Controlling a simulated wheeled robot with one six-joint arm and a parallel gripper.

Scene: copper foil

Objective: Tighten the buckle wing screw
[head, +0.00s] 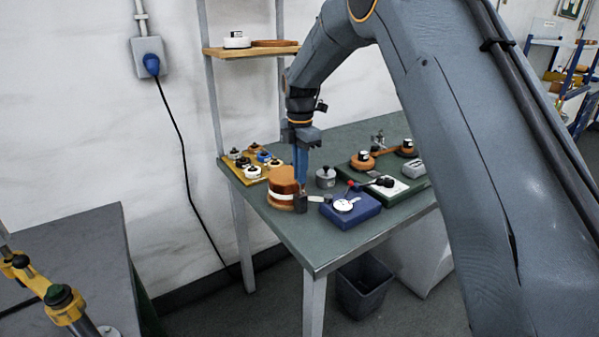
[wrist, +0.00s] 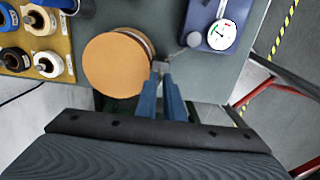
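A copper-brown round drum (head: 284,180) with a pale band around it stands near the table's front left edge. A dark block, seemingly the buckle (head: 300,203), sits at the drum's right side, with a pale tab sticking out to the right. In the wrist view the drum (wrist: 117,65) shows from above, with a small grey part of the buckle (wrist: 161,66) at its right edge. My gripper (head: 301,186) points down just above the buckle. In the wrist view its two blue fingers (wrist: 160,80) reach the buckle with a narrow gap between them. The wing screw itself cannot be made out.
A blue box with a white dial (head: 346,205) stands close to the right of the buckle. A wooden tray of spools (head: 241,176) lies at the left. A grey weight (head: 325,177) and a green board with tools (head: 412,188) are behind and right. The table's front edge is close.

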